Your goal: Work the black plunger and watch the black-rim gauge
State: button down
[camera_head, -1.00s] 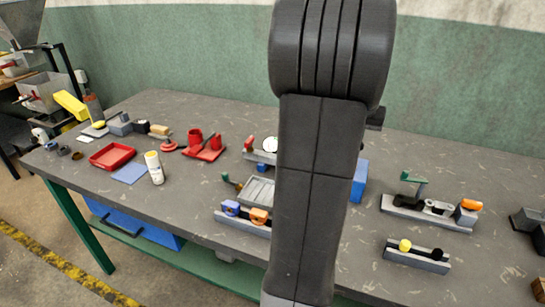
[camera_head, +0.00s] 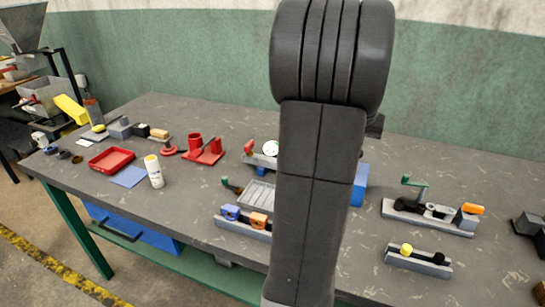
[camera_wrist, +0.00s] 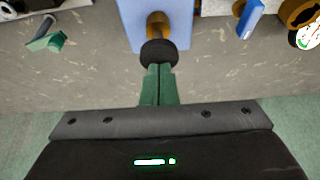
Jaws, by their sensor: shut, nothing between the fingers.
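In the wrist view, my gripper (camera_wrist: 158,70) is shut, its two green fingers side by side with nothing between them. The fingertips are at the black plunger knob (camera_wrist: 158,53), in line with it; they look to be touching it or very close. The knob sits on a brass shaft (camera_wrist: 155,25) coming out of a blue block (camera_wrist: 129,12). In the head view, my arm hides my gripper and the knob; part of the blue block (camera_head: 360,186) shows right of the arm. A white-faced gauge (camera_head: 270,148) shows left of the arm. A dial (camera_wrist: 306,36) is cut off at the wrist view's right edge; its reading is unclear.
A green-handled crank fixture (camera_head: 430,215) and a block with yellow and black knobs (camera_head: 418,260) stand to the right. A fixture with blue and orange parts (camera_head: 243,223) is left of my arm. A red tray (camera_head: 111,159) and a white bottle (camera_head: 155,175) are farther left.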

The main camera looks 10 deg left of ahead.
jog(key=shift+r+p, duration=2.05)
jog(key=shift+r, duration=0.85)
